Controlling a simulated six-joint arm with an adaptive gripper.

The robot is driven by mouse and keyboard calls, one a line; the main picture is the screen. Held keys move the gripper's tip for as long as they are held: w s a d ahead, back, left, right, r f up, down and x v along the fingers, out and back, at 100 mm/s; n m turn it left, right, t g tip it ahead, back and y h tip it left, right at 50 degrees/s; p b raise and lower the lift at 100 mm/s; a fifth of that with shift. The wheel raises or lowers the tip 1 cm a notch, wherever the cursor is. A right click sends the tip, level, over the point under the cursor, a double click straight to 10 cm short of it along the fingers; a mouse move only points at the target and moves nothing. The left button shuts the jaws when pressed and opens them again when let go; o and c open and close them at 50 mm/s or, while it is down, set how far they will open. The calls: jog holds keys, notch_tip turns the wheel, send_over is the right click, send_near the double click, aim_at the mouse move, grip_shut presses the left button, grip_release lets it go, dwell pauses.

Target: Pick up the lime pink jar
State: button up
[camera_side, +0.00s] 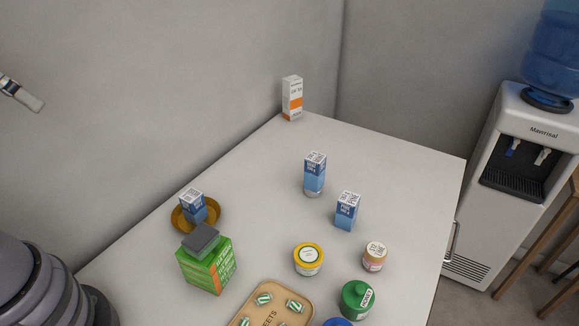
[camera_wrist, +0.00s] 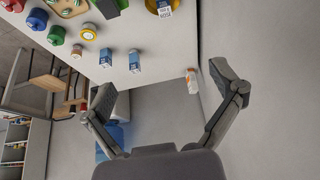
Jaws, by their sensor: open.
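No jar is plainly both lime and pink. The closest in colour is a small pinkish-orange jar (camera_side: 374,258) with a pale labelled lid, upright on the right of the counter. It looks small in the wrist view (camera_wrist: 77,51), up and left of the fingers. A green jar (camera_side: 356,301) stands just in front of it, and a yellow-lidded jar (camera_side: 308,260) to its left. My gripper (camera_wrist: 165,85) is open and empty, its fingers spread wide. In the side view only a fingertip (camera_side: 28,101) shows at the left edge, high and far from the jars.
Two blue boxes (camera_side: 315,176) (camera_side: 347,212) stand behind the jars. A white-orange box (camera_side: 292,98) is at the far corner. A green box (camera_side: 207,266), a brown bowl (camera_side: 178,222) and a sweets tray (camera_side: 272,291) are at left and front.

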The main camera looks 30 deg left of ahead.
jog(key=shift+c, duration=0.5)
